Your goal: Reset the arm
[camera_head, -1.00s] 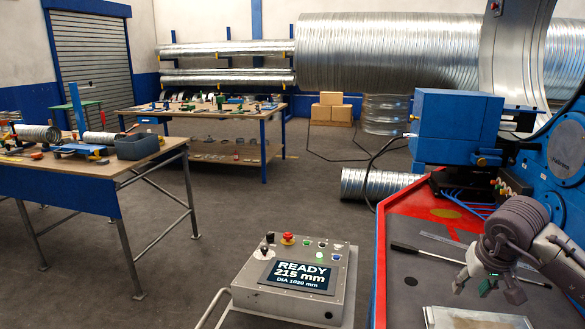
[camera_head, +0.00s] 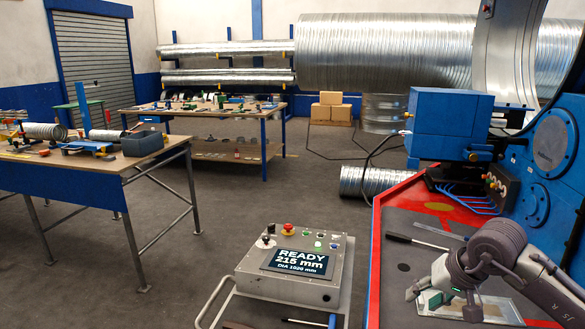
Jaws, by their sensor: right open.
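My right arm, grey and jointed, comes in from the lower right. Its gripper (camera_head: 424,300) is open, with its fingers spread and pointing left and down. I see nothing between the fingers. The gripper is over or beside a flat, pale metal-rimmed plate (camera_head: 497,311) on the dark top of the red-edged machine table (camera_head: 378,265); I cannot tell whether they touch. The gripper and forearm hide part of the plate. My left gripper is not in view.
A tool with a black handle (camera_head: 399,238) lies behind the gripper on the machine top. The blue machine housing (camera_head: 452,122) stands behind. A control box (camera_head: 292,270) reading "READY 215 mm" stands at left. Workbenches (camera_head: 165,165) are farther left, with open floor between.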

